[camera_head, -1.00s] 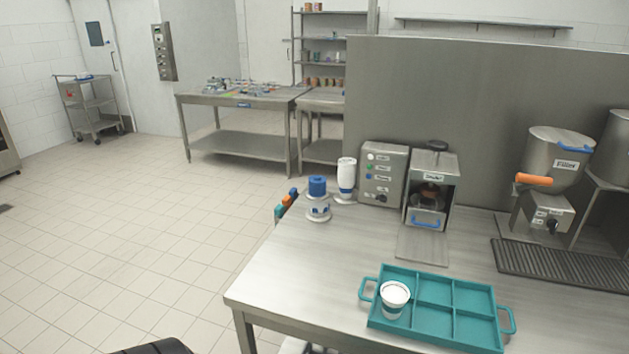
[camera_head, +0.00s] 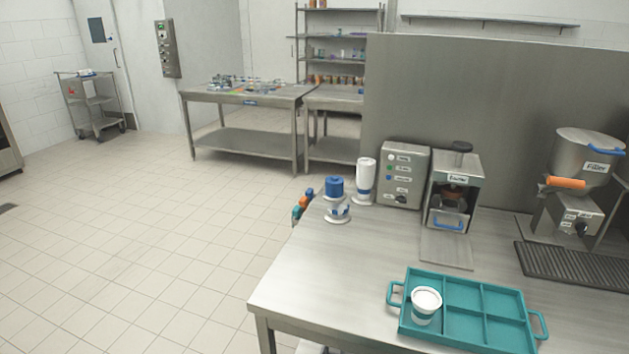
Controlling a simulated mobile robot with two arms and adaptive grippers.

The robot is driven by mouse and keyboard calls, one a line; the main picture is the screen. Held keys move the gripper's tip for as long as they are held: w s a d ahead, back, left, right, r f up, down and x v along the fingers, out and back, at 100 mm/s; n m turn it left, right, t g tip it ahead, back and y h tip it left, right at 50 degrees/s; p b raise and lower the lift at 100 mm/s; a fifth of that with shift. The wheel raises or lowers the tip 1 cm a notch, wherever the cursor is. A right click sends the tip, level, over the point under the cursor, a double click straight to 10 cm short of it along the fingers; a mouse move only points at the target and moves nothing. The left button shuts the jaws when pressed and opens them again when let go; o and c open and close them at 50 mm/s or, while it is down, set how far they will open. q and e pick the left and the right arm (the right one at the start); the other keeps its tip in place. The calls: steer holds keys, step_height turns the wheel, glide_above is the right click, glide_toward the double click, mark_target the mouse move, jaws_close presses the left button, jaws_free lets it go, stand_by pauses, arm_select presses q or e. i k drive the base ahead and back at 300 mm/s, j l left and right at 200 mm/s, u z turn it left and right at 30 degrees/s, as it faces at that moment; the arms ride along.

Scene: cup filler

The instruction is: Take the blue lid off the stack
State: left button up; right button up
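The single lids in the stack are too small to tell apart. Neither of my grippers shows in the head view, so nothing is seen touching the stack.
A teal tray (camera_head: 487,313) with a white cup (camera_head: 426,305) in its left part stands at the table's front. A white bottle (camera_head: 365,181), a control box (camera_head: 403,177), a press-like machine (camera_head: 455,191) and a filler (camera_head: 583,170) line the back. The table's left middle is clear.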

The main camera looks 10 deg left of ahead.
mark_target(333, 180)
steer(key=i+j+u, duration=0.15)
steer(key=j+u, duration=0.25)
steer(key=i+j+u, duration=0.2)
steer(key=u, duration=0.2)
steer(key=i+j+u, duration=0.25)
steer(key=u, duration=0.15)
steer(key=i+j+u, duration=0.1)
steer(key=i+u, duration=0.2)
steer(key=u, duration=0.15)
steer(key=i+j+u, duration=0.2)
steer(key=i, duration=0.2)
steer(key=i+u, duration=0.15)
steer(key=i, duration=0.25)
steer(key=i+z, duration=0.3)
steer(key=z, duration=0.15)
steer(key=i+z, duration=0.4)
steer(key=i+j+z, duration=0.1)
steer(key=z, duration=0.35)
steer(key=i+j, duration=0.05)
